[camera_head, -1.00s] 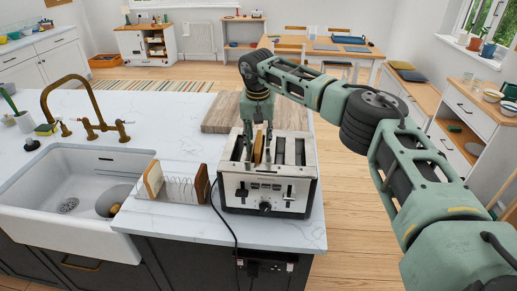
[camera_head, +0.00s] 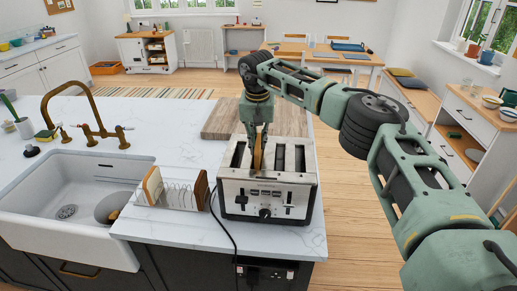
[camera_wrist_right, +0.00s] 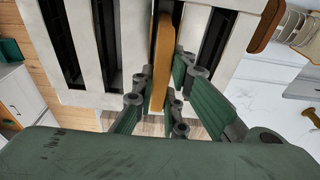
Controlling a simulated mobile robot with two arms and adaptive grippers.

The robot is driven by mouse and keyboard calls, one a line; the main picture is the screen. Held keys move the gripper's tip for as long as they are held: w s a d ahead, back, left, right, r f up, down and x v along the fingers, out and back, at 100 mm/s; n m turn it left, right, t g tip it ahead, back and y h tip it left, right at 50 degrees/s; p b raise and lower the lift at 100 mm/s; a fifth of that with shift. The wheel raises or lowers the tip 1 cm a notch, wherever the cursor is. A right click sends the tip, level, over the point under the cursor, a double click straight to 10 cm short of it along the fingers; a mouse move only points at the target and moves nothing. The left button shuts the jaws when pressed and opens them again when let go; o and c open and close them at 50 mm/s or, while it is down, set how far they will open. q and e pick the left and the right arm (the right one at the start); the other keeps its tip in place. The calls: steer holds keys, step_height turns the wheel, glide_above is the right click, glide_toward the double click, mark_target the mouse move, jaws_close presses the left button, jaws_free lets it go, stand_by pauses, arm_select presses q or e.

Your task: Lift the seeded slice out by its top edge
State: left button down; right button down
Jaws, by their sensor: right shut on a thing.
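The slice (camera_head: 258,155) stands upright in a slot of the silver toaster (camera_head: 250,189), its top part showing above the slot. In the right wrist view the slice (camera_wrist_right: 161,60) is a tan strip seen edge-on, between the fingers. Seeds cannot be made out at this size. My right gripper (camera_head: 257,140) reaches down from above and is shut on the slice's upper part; it also shows in the right wrist view (camera_wrist_right: 160,98). The slice's lower part is hidden in the toaster. My left gripper is not in view.
The white sink (camera_head: 65,190) is farther left, and a black cord (camera_head: 225,222) hangs over the counter's front edge. Counter between sink and board is clear.

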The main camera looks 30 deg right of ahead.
step_height(320, 180, up, 9)
steer(key=shift+a+b, duration=0.1)
steer(key=shift+b, duration=0.6)
steer(key=shift+r+p, duration=0.65)
step_height(320, 180, up, 8)
steer(key=p, duration=0.8)
